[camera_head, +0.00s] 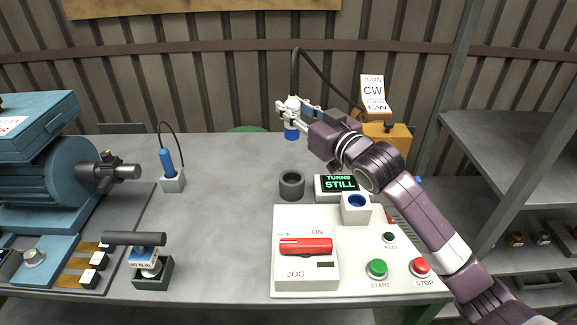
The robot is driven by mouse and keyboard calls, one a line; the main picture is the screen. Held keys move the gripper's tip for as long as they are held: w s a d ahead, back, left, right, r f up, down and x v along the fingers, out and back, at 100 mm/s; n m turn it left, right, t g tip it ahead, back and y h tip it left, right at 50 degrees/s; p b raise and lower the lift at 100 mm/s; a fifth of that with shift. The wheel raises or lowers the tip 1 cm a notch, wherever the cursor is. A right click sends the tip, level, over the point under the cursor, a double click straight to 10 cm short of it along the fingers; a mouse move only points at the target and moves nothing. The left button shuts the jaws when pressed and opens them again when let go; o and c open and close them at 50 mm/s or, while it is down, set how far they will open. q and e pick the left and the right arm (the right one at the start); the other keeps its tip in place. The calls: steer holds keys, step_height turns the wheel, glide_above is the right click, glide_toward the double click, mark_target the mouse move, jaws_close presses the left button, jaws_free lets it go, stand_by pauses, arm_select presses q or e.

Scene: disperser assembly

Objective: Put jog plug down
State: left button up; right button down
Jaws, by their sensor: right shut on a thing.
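My right gripper (290,110) is shut on the jog plug, which is upright in the air. The plug's blue lower end (292,134) shows below the white fingers, and its black top and cable (295,65) rise above them. The cable loops to the right, behind my right arm. In the picture the plug is above the dark grey round holder (291,187), apart from it; the holder's hollow shows. A white block with a blue-rimmed socket (349,214) stands on the control panel, with nothing in it. My left gripper is out of view.
The white panel (290,220) has a red JOG switch (306,246), a green START button (376,268), a red STOP button (420,266) and a display reading STILL (341,184). A blue motor (40,155) and a blue corded tool (167,163) stand left. The grey table (225,215) is clear mid-left.

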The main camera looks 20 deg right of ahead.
mark_target(296, 138)
step_height(296, 138, down, 8)
steer(key=shift+s+r, duration=0.1)
steer(key=shift+r, duration=0.15)
step_height(296, 138, down, 8)
steer(key=shift+r, duration=0.1)
steer(key=shift+f, duration=0.45)
steer(key=c, duration=1.6)
jaws_free()
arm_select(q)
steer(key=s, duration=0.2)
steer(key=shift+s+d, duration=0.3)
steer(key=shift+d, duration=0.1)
